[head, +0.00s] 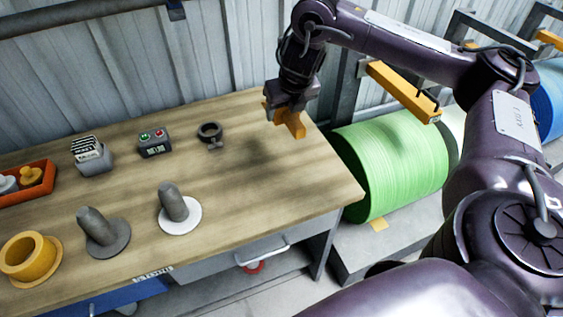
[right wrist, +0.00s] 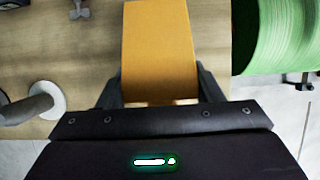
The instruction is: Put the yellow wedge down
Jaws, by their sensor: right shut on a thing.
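The yellow wedge (head: 291,122) is in my right gripper (head: 284,106), near the back right corner of the wooden table (head: 262,172). In the right wrist view the wedge (right wrist: 158,50) fills the space between the two fingers (right wrist: 160,92), which are shut on it. The head view does not show clearly whether the wedge touches the tabletop or hangs just above it. My left gripper is not in view.
A green roll (head: 392,162) stands beyond the table's right edge. On the table are a dark ring clamp (head: 210,133), a button box (head: 154,144), a card holder (head: 93,157), two grey spindles (head: 172,203), a yellow flanged ring (head: 28,258) and an orange tray (head: 40,188). The table's right part is clear.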

